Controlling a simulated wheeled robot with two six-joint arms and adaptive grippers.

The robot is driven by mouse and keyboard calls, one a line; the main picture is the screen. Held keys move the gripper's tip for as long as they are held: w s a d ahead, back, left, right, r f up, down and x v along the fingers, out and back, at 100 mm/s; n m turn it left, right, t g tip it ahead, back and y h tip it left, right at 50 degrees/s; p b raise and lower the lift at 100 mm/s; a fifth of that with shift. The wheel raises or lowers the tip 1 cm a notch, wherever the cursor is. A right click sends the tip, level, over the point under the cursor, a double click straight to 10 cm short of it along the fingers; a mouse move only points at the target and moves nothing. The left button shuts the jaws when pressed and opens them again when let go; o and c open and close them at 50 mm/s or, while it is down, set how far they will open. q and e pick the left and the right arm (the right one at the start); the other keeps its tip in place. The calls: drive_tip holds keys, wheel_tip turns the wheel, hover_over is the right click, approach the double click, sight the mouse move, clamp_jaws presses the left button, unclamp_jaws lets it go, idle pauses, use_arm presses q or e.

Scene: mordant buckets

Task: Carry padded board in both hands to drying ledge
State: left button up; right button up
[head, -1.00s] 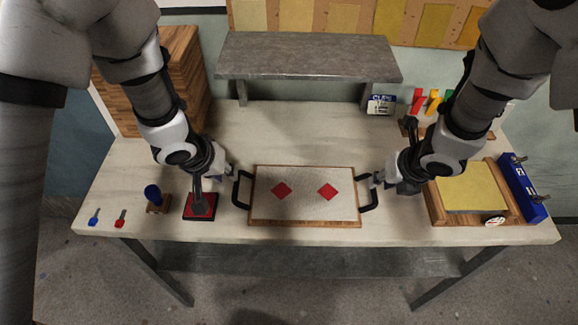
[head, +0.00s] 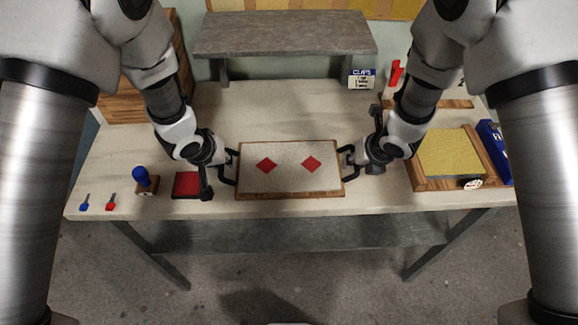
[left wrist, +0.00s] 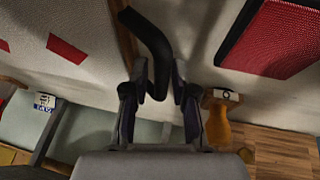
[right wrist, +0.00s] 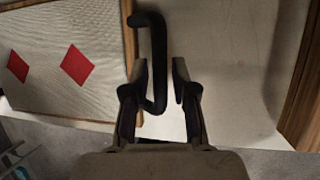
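The padded board (head: 290,178) lies flat on the table near its front edge, pale with two red diamonds, a wooden rim and a black handle at each end. My left gripper (head: 228,164) is at the left handle (head: 224,181); in the left wrist view its open fingers (left wrist: 160,85) stand on both sides of that black handle (left wrist: 148,40). My right gripper (head: 352,160) is at the right handle; in the right wrist view its open fingers (right wrist: 158,85) straddle the handle (right wrist: 158,40), with a gap on one side. The drying ledge (head: 285,35) is a grey raised shelf at the back.
Left of the board are a red pad (head: 187,184), a blue-topped stamp (head: 141,177) and two small clips. A wooden tray with a yellow sheet (head: 450,153) is at right. A clips box (head: 361,79) stands by the ledge's right leg. The table between board and ledge is clear.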

use_arm(q)
drive_tip(key=shift+w+f, duration=0.1)
drive_tip(key=shift+w, duration=0.1)
use_arm(e)
drive_tip(key=shift+w+f, duration=0.15)
drive_tip(key=shift+w, duration=0.05)
use_arm(q)
clamp_jaws()
use_arm(e)
clamp_jaws()
